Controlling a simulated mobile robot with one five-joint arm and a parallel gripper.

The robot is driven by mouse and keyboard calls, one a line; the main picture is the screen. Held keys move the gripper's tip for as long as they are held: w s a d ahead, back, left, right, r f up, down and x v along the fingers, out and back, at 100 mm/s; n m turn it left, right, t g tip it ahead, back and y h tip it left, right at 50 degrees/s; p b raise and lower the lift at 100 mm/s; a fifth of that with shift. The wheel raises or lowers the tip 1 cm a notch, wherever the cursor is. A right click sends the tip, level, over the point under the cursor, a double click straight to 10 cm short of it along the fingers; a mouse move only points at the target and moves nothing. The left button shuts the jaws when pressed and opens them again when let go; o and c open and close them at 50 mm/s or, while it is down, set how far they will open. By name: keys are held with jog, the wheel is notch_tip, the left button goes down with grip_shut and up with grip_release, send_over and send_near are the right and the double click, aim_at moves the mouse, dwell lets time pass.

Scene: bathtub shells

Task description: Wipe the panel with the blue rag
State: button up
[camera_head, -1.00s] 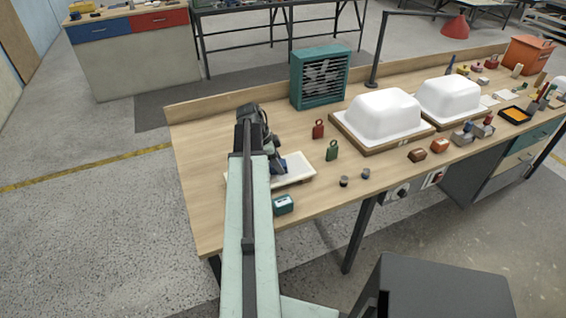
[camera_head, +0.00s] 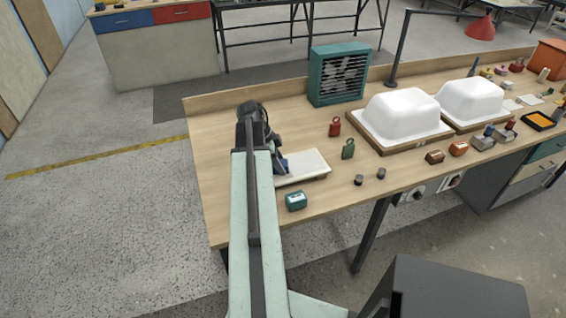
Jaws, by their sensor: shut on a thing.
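The panel (camera_head: 310,166) is a flat cream board lying on the workbench, left of the middle. My gripper (camera_head: 281,167) is at the panel's left end, low over it, its fingers small and partly hidden by my arm. It is shut on the blue rag (camera_head: 285,165), of which only a small dark blue patch shows. The rag appears to be at the panel's surface, but I cannot tell for sure whether it touches. The panel's left edge is partly hidden behind my arm.
A teal fan heater (camera_head: 338,76) and white tub shells (camera_head: 401,112) stand further back.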

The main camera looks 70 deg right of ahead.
aim_at(308, 159)
jog(key=shift+w+d, duration=0.9)
jog(key=shift+d, duration=0.05)
jog(key=shift+s+d+r, duration=0.1)
jog(key=shift+s+d, duration=0.45)
jog(key=shift+s, duration=0.15)
jog(key=shift+s+d, duration=0.5)
jog(key=shift+s, duration=0.3)
jog(key=shift+s+d, duration=0.1)
jog(key=shift+d, duration=0.05)
jog(key=shift+s+d, duration=0.95)
jog(key=shift+s, duration=0.3)
jog(key=shift+s+d, duration=0.1)
jog(key=shift+d, duration=0.05)
jog(key=shift+s+d, duration=1.05)
jog(key=shift+s, duration=0.25)
